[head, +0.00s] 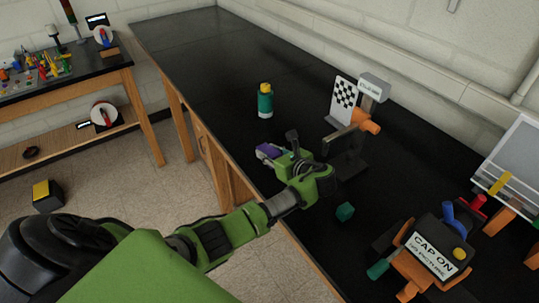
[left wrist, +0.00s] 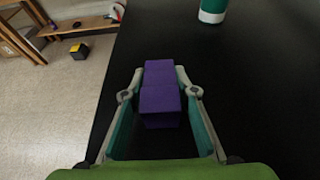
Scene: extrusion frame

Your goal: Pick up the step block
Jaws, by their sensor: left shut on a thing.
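The step block (head: 267,151) is purple and stepped, and it is at the near left edge of the black bench. It also shows in the left wrist view (left wrist: 160,100), between the two fingers. My left gripper (head: 275,153) is shut on the step block, with a fingertip at each side of it. Part of the block is hidden by the gripper in the head view. I cannot tell whether the block touches the bench top. My right gripper is not in view.
A green bottle with a yellow cap (head: 265,101) stands beyond the gripper. A checkered panel (head: 344,97) and a stand with an orange part (head: 365,121) are to the right. The far bench top is clear.

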